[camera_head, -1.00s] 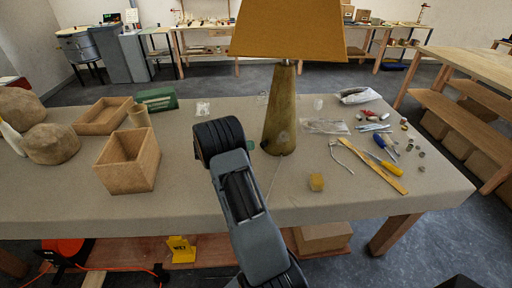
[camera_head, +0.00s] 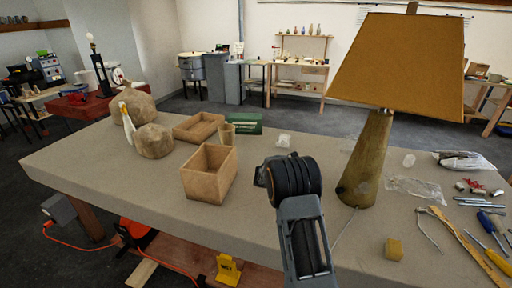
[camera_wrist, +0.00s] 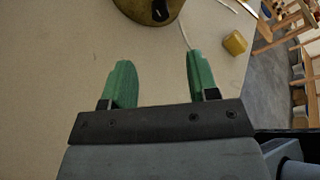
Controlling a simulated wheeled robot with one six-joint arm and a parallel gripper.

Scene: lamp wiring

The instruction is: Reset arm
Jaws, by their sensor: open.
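My arm reaches up over the front edge of the workbench (camera_head: 100,180) in the head view, and its dark wrist hides the jaws there. In the wrist view my gripper (camera_wrist: 160,85) has two green fingers, spread apart with only bare bench top between them. The table lamp, with a tan shade (camera_head: 400,62) and a tapered base (camera_head: 366,165), stands to the right of my wrist. Part of the lamp base (camera_wrist: 150,10) shows beyond the fingers in the wrist view, apart from them.
An open wooden box (camera_head: 209,174), a wooden tray (camera_head: 197,127), a cup (camera_head: 227,134) and a green box (camera_head: 245,123) stand left of my wrist. A yellow block (camera_head: 394,249), a ruler (camera_head: 465,242) and screwdrivers (camera_head: 490,230) lie right. The bench's front left is clear.

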